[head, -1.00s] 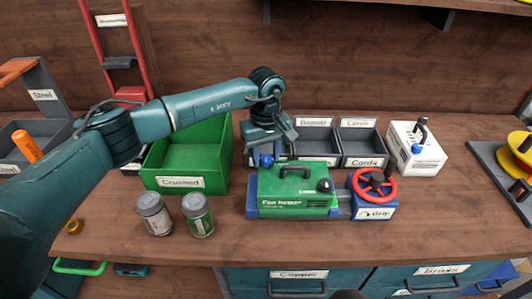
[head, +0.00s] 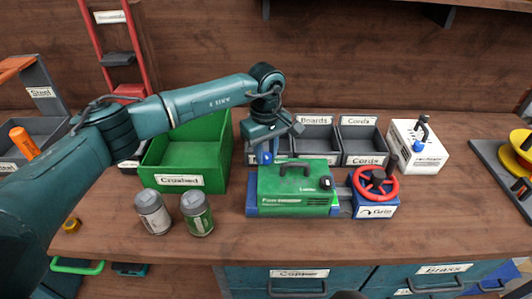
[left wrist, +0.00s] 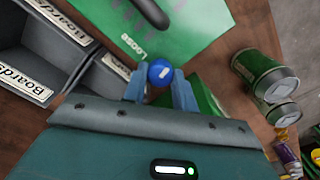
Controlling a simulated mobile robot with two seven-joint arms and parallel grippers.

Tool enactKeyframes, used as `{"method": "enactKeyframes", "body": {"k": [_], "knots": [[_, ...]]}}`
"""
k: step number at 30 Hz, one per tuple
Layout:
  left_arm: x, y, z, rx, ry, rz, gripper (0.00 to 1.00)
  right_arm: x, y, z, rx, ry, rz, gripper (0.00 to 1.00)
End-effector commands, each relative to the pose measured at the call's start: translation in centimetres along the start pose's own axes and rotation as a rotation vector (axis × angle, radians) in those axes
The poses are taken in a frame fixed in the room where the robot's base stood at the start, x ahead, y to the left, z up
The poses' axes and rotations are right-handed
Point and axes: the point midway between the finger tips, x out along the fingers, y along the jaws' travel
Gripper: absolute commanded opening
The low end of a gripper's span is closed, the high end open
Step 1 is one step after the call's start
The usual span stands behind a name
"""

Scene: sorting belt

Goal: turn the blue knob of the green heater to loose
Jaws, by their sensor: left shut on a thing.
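The green heater (head: 292,187) stands on the bench, held at its right end by a blue clamp (head: 375,208) with a red handwheel (head: 396,187). My left gripper (head: 266,155) is at the heater's back left corner, pointing down. In the left wrist view the round blue knob (left wrist: 160,71) with a white mark sits between the two fingers of my left gripper (left wrist: 159,88), which is shut on it. The word Loose (left wrist: 131,47) is printed on the heater's top close to the knob. The fingers partly hide the knob in the head view. My right gripper does not show.
A green Crushed bin (head: 180,181) stands left of the heater, with two cans (head: 153,212) (head: 197,213) in front of it. Grey bins (head: 363,158) stand behind the heater. A white box (head: 418,150) is at the right. The bench front is clear.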

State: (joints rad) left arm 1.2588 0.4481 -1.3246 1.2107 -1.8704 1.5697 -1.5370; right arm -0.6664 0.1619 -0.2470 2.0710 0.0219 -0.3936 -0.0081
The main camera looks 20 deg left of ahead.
Motion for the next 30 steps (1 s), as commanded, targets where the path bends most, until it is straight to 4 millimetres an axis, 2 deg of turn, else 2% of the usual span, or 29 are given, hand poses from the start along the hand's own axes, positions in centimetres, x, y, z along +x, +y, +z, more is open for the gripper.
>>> {"method": "enactKeyframes", "body": {"k": [30], "knots": [[0.01, 0.02, -0.03, -0.959, 0.0, 0.001, 0.05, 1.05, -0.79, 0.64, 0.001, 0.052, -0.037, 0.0]]}}
